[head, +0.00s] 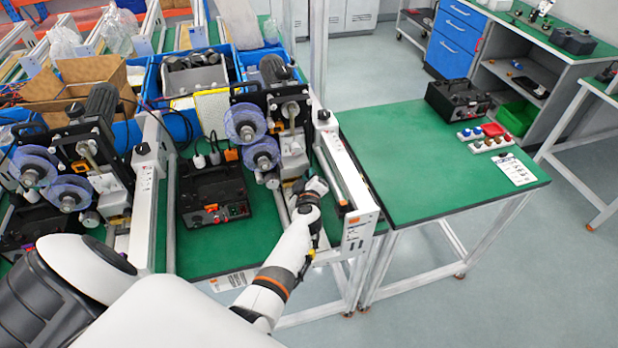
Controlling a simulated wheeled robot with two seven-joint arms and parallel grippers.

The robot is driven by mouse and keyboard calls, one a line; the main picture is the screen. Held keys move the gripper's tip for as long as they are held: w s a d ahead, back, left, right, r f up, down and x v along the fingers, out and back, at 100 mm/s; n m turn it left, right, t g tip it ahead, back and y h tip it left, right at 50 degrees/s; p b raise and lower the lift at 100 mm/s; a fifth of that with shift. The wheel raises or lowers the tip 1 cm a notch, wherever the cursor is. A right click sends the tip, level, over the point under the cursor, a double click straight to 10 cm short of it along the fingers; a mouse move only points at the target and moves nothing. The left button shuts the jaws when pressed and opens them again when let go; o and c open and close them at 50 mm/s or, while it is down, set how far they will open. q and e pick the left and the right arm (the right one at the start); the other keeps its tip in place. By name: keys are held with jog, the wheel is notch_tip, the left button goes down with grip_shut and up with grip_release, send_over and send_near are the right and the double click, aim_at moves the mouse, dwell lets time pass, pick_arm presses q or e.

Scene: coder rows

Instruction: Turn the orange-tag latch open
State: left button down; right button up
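Two coder machines with clear blue-purple reels stand on the green bench; the nearer to my gripper is the right-hand coder (262,125). Orange labels (355,219) also show on the white rail end. My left gripper (304,186) is at the lower right of this coder, beside the rail. Its fingers are small and dark, and I cannot tell whether they are open or touch anything. The latch is not clearly visible. My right gripper is not in view.
A black control box (213,195) sits left of my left gripper. The white rail (345,175) stands close on its right. The green side table (430,170) is mostly clear, with a black box (458,100) and colored buttons (484,137) at its back.

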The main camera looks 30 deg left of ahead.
pick_arm(q)
jog(key=shift+f, duration=0.1)
jog(key=shift+f+n+t+b, duration=0.2)
jog(key=shift+n+t+b, duration=0.2)
jog(key=shift+n+b, duration=0.5)
jog(key=n+t+b, duration=0.1)
jog(key=n+b, duration=0.1)
jog(key=b, duration=0.1)
jog(key=n+b, duration=0.2)
jog(key=b, duration=0.2)
jog(key=n+t+b, duration=0.1)
jog(key=b, duration=0.2)
jog(key=shift+f+n+t+b, duration=0.3)
jog(key=shift+n+b, duration=0.1)
jog(key=shift+r+n+t+y+b, duration=0.2)
jog(key=shift+n+t+y+b, duration=0.15)
jog(key=shift+n+b, duration=0.65)
jog(key=c, duration=1.3)
grip_release()
jog(key=shift+o, duration=0.2)
